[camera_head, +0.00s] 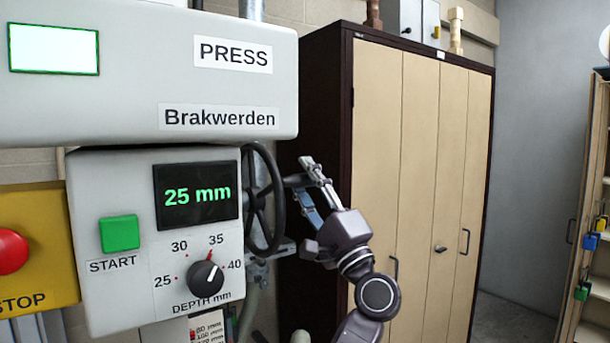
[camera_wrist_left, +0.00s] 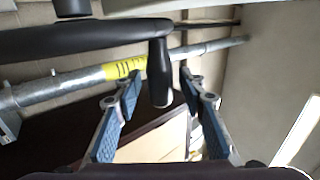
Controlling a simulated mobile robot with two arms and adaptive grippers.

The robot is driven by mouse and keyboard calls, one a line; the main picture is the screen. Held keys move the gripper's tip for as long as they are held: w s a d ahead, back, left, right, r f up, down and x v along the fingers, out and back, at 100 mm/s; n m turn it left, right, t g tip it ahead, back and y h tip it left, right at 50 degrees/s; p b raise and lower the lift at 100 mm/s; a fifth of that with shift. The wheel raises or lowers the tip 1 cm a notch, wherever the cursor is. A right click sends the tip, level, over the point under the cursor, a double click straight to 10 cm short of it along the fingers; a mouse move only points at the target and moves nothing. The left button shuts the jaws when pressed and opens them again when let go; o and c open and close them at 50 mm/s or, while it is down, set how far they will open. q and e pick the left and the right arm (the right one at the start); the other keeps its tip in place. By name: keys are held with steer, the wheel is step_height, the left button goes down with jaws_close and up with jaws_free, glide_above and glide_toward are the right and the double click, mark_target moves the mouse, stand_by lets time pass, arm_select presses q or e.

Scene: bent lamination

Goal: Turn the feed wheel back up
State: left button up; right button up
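The feed wheel (camera_head: 276,212) is a dark, upright wheel on the right side of the press control box, seen nearly edge-on. Its dark crank handle (camera_head: 296,181) sticks out to the right near the top. My left gripper (camera_head: 304,178) is at this handle. In the left wrist view the handle (camera_wrist_left: 160,75) hangs between the two blue-padded fingers of my left gripper (camera_wrist_left: 163,98), with a gap on each side. The fingers are open and not closed on it. The display (camera_head: 196,195) reads 25 mm. My right gripper is out of view.
The control box has a green START button (camera_head: 119,233) and a DEPTH knob (camera_head: 205,277). A red stop button (camera_head: 10,251) is at the far left. A tall beige cabinet (camera_head: 423,170) stands behind my arm. In the wrist view a grey pipe (camera_wrist_left: 75,85) with a yellow band runs behind the handle.

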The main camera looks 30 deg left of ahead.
arm_select(q)
jaws_close()
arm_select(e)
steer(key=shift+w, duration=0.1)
arm_select(q)
steer(key=shift+a, duration=0.1)
stand_by(0.3)
